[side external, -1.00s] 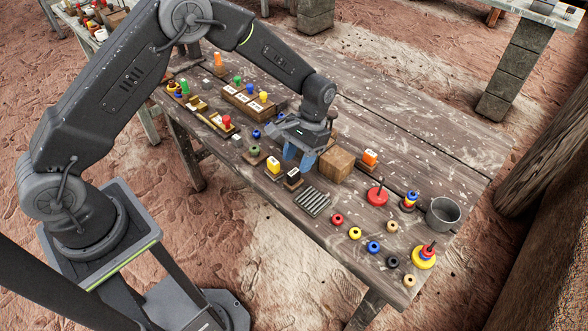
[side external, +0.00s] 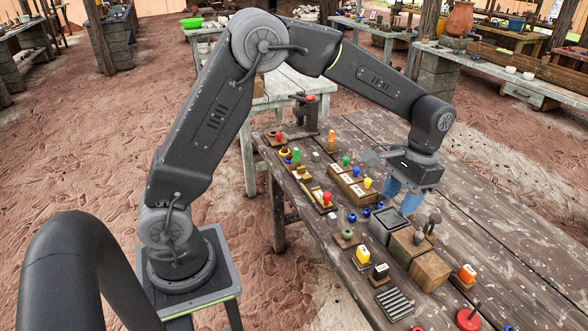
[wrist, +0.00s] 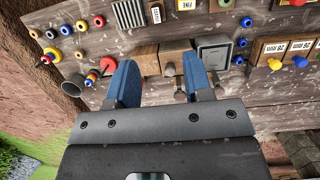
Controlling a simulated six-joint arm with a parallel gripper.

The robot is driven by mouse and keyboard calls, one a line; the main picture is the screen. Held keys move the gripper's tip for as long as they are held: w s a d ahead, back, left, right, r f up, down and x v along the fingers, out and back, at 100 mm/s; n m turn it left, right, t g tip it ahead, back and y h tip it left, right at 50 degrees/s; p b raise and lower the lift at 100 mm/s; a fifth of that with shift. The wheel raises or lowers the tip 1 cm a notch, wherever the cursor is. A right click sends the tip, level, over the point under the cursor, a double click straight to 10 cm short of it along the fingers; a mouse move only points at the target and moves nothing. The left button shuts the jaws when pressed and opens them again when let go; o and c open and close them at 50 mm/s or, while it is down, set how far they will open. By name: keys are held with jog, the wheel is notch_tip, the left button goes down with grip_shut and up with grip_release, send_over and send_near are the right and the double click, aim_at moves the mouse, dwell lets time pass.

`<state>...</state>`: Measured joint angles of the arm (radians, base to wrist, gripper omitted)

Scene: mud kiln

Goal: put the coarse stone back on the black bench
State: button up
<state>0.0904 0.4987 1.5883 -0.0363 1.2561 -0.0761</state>
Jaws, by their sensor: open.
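No stone is readable as coarse. In the wrist view one label reads FINE (wrist: 187,4); the black block's label (wrist: 155,13) and the orange block (wrist: 107,64) are too small to read. Which one is the coarse stone or the black bench, I cannot tell. My gripper (side external: 402,196) is open, empty, above the bench near a grey box.
The grey box (side external: 389,224) and wooden boxes (side external: 406,246) (side external: 430,272) stand in a row below my gripper, with upright dark knobs (side external: 431,224) beside them. A slatted metal rack (side external: 394,304) lies in front.

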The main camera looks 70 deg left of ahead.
jog(key=s+a+r+t, duration=0.3)
jog(key=s+r+t, duration=0.1)
jog(key=s+r, duration=0.6)
jog(key=s+a+t, duration=0.1)
jog(key=s+t, duration=0.3)
jog(key=s, duration=0.8)
jog(key=shift+s+a+r, duration=0.25)
jog(key=shift+s+a, duration=0.05)
jog(key=shift+s, duration=0.05)
